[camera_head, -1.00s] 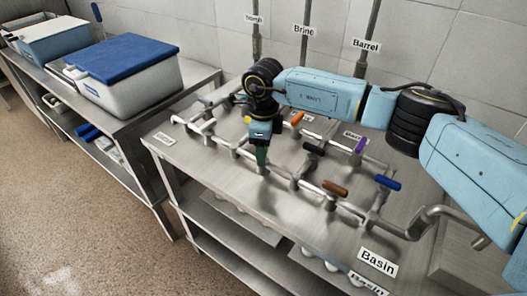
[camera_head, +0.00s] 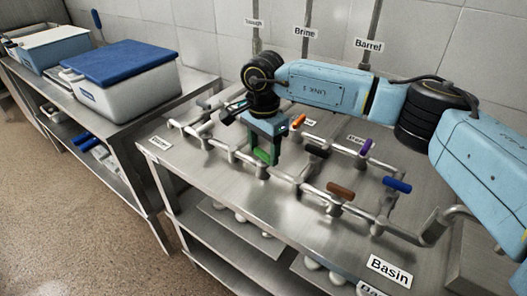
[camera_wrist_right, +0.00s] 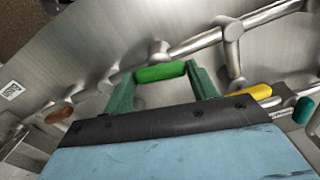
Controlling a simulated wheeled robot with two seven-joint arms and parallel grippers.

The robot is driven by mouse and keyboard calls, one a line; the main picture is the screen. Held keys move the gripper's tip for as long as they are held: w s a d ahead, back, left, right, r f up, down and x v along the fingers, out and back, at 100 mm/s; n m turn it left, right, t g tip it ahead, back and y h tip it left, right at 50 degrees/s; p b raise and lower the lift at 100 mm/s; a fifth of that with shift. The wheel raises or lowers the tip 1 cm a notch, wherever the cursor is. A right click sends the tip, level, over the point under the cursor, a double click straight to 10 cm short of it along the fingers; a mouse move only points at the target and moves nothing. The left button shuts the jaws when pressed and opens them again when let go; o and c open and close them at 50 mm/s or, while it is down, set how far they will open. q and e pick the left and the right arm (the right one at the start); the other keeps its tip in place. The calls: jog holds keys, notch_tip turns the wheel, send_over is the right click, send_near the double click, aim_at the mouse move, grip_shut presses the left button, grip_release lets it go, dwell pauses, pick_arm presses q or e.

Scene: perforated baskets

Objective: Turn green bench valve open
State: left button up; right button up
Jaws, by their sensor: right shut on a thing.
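The green valve handle (camera_wrist_right: 160,72) lies between the two green fingers of my right gripper (camera_wrist_right: 162,80) in the right wrist view. The fingers are shut on its two ends. In the head view my right gripper (camera_head: 264,154) reaches down to the pipework on the bench, and the green handle is hard to tell from the green fingers there. The handle lies crosswise between the fingers, close to a steel pipe (camera_wrist_right: 190,45). My left gripper is not in view.
A yellow handle (camera_wrist_right: 248,92) and a teal handle (camera_wrist_right: 303,110) are close to the right finger. Orange (camera_head: 298,121), black (camera_head: 316,151), purple (camera_head: 366,146), brown (camera_head: 340,191) and blue (camera_head: 397,185) handles stand along the pipes. The bench's front (camera_head: 225,190) is clear.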

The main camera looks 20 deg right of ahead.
jog(key=shift+n, duration=0.8)
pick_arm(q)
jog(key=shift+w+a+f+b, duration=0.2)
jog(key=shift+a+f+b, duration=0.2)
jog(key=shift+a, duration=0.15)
pick_arm(e)
jog(key=shift+n, duration=0.3)
jog(key=o, duration=1)
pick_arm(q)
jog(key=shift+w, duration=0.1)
